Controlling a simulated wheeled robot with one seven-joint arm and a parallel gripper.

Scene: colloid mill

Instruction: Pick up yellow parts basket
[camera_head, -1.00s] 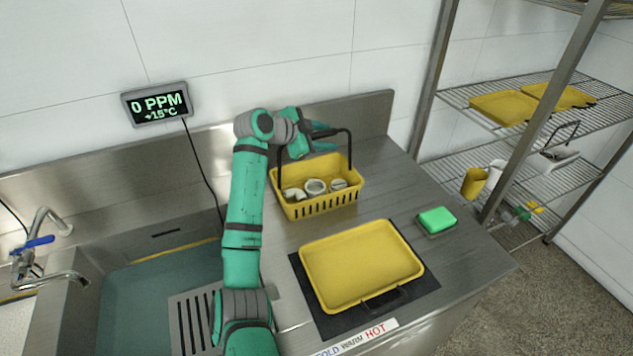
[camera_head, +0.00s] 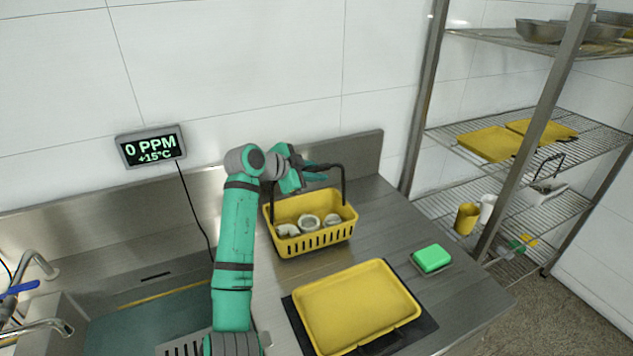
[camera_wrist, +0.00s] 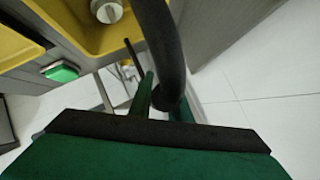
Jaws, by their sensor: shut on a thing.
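The yellow parts basket (camera_head: 313,235) stands upright on the steel counter at the back. It has slotted sides and a dark arched handle (camera_head: 343,185), and holds several pale ring-shaped parts (camera_head: 309,222). My gripper (camera_head: 308,171) is above the basket, shut on the top bar of the handle. In the wrist view, the dark handle (camera_wrist: 163,45) runs into my gripper (camera_wrist: 160,100), with the basket's yellow edge (camera_wrist: 75,22) at the upper left. I cannot tell whether the basket's base is clear of the counter.
A yellow tray (camera_head: 355,305) lies on a dark plate in front of the basket. A green sponge (camera_head: 432,257) sits to the right. A wire rack (camera_head: 470,185) stands beyond the counter's right end, and a sink (camera_head: 130,325) is at left. The wall display (camera_head: 151,147) hangs behind.

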